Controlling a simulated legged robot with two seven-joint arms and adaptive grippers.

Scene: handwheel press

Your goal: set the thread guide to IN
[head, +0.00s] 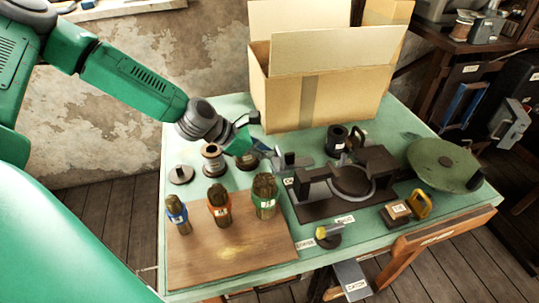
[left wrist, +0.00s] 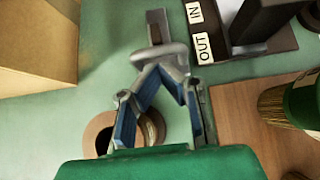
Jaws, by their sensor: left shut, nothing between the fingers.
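The thread guide (head: 291,161) is a grey piece with an upright tab, at the left end of the dark press (head: 345,182). In the left wrist view the grey guide (left wrist: 156,27) lies just beyond my fingertips, beside the white OUT label (left wrist: 203,47). The IN label (left wrist: 195,12) is farther up. My left gripper (left wrist: 163,68) is shut and empty, its tips close to or against the guide; I cannot tell whether they touch. In the head view my left gripper (head: 266,152) reaches in from the left. My right gripper is not in view.
An open cardboard box (head: 318,95) stands behind. A round green plate (head: 443,162) is at the right.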

